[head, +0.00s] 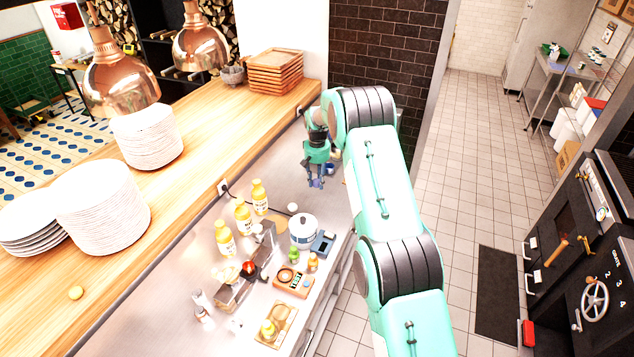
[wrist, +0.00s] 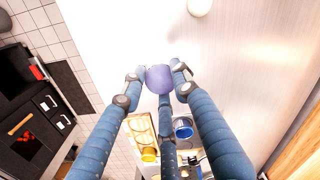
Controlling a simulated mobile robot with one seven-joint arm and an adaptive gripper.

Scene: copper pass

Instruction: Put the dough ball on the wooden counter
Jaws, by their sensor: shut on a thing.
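My gripper (head: 317,182) hangs over the steel worktop, beyond the bottles and the pot. In the wrist view my gripper (wrist: 158,76) has its blue fingers closed around a smooth round ball that looks lavender, apparently the dough ball (wrist: 159,78). In the head view the ball is too small and too covered by the fingers to make out clearly. The wooden counter (head: 213,117) is the long raised ledge to the left of the worktop. Its edge shows at the lower right of the wrist view (wrist: 299,140).
Yellow bottles (head: 243,217), a white pot (head: 303,230) and a small white ball (head: 292,207) stand on the worktop.

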